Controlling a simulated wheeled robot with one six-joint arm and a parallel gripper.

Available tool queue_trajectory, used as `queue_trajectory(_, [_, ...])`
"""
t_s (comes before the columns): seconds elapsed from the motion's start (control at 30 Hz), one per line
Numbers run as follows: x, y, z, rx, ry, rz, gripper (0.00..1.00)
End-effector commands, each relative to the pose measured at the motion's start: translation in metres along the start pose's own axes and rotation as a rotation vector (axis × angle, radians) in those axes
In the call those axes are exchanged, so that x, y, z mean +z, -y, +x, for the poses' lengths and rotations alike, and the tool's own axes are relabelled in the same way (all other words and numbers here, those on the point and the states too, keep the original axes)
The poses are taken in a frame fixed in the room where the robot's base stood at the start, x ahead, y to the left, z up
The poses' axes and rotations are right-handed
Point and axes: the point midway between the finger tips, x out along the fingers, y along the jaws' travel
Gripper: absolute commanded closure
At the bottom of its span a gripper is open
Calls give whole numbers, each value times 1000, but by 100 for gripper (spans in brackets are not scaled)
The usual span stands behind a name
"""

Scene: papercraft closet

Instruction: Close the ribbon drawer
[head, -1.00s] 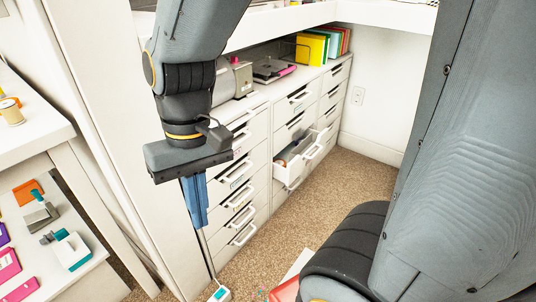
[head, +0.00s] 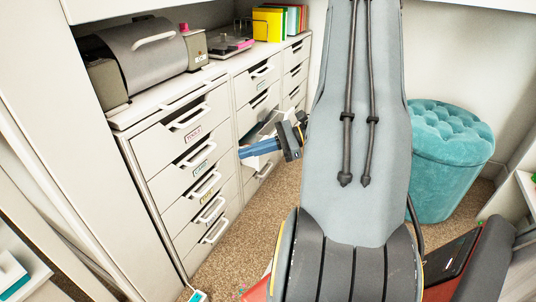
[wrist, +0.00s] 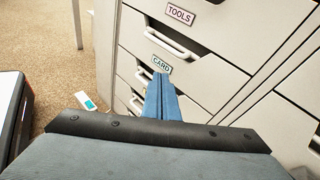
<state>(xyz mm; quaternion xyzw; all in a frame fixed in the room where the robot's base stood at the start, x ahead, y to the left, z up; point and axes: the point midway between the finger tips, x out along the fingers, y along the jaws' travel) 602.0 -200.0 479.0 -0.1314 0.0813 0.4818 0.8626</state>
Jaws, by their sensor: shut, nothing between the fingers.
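One drawer (head: 262,161) in the middle column of the white cabinet stands pulled out in the head view. It is largely hidden behind my gripper and arm, and no label on it can be read, so I cannot confirm it is the ribbon drawer. My gripper (head: 243,153) has blue fingers, closed together and empty, pointing left in front of the drawers. In the wrist view the shut fingers (wrist: 160,80) point toward the drawer fronts marked TOOLS (wrist: 181,13) and CARD (wrist: 159,65). Whether the fingers touch anything cannot be told.
The left column's drawers (head: 193,133) look shut. A grey machine (head: 145,58) and coloured folders (head: 275,22) sit on the cabinet top. A teal tufted stool (head: 450,150) stands right of my arm.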

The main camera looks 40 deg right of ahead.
Motion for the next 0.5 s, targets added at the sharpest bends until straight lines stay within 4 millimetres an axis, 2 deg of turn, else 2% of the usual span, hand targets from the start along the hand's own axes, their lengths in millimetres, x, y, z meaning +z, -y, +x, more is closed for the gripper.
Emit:
queue_trajectory(0.03, [-32,11,-24,-103,33,55,100])
queue_trajectory(0.2, [-97,34,-98,-389,134,167,100])
queue_trajectory(0.33, [-131,37,-140,-535,185,210,100])
queue_trajectory(0.4, [-141,37,-154,-583,202,222,100])
queue_trajectory(0.5, [-148,38,-162,-618,214,230,100])
